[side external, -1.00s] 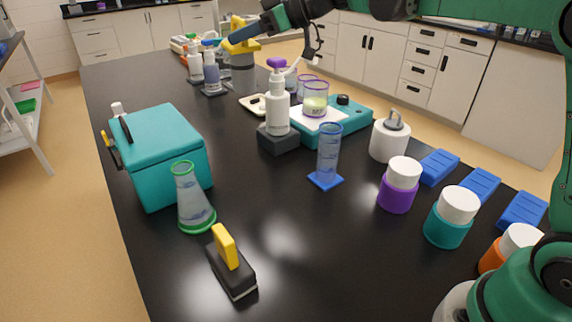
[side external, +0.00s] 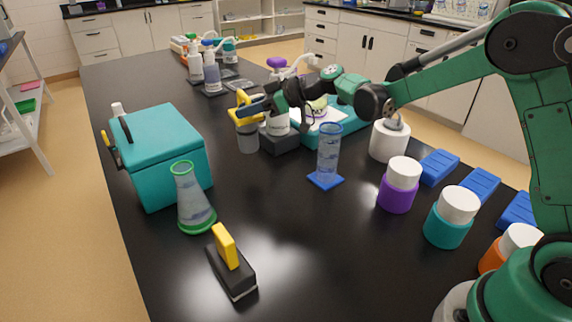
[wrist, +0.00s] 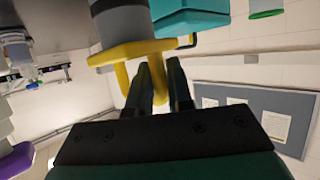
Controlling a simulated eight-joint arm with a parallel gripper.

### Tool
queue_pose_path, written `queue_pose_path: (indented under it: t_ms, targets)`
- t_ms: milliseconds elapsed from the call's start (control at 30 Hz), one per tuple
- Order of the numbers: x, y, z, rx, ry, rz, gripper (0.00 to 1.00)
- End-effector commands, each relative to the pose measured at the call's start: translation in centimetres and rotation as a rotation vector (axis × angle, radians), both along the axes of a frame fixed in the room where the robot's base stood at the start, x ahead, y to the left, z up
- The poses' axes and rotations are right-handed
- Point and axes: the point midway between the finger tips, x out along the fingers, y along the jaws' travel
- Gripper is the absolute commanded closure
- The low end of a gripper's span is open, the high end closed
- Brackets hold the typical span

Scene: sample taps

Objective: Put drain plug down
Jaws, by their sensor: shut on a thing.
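The drain plug has a yellow handle and a grey round body (side external: 247,138). It is left of the white pump bottle and appears upright in the side view. My gripper (side external: 250,108) is shut on its yellow handle. In the wrist view, the yellow handle (wrist: 140,50) lies between my fingers (wrist: 158,85), with the grey body (wrist: 122,22) beyond it. The side view does not make clear whether its bottom touches the black bench (side external: 290,230) or hangs just above it.
A teal cooler box (side external: 165,150), a green-rimmed flask (side external: 190,200) and a yellow-handled brush (side external: 230,262) stand at left. The pump bottle's dark block (side external: 280,143) and a blue-footed cylinder (side external: 328,155) are at right. Bare bench lies between the box and cylinder.

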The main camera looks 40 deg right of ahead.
Motion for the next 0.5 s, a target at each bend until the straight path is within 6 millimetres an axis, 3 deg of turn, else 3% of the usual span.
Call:
queue_pose_path:
  t_ms: [500]
  targets:
    - [0.0,0.0,-6.0,0.0,0.0,0.0,1.0]
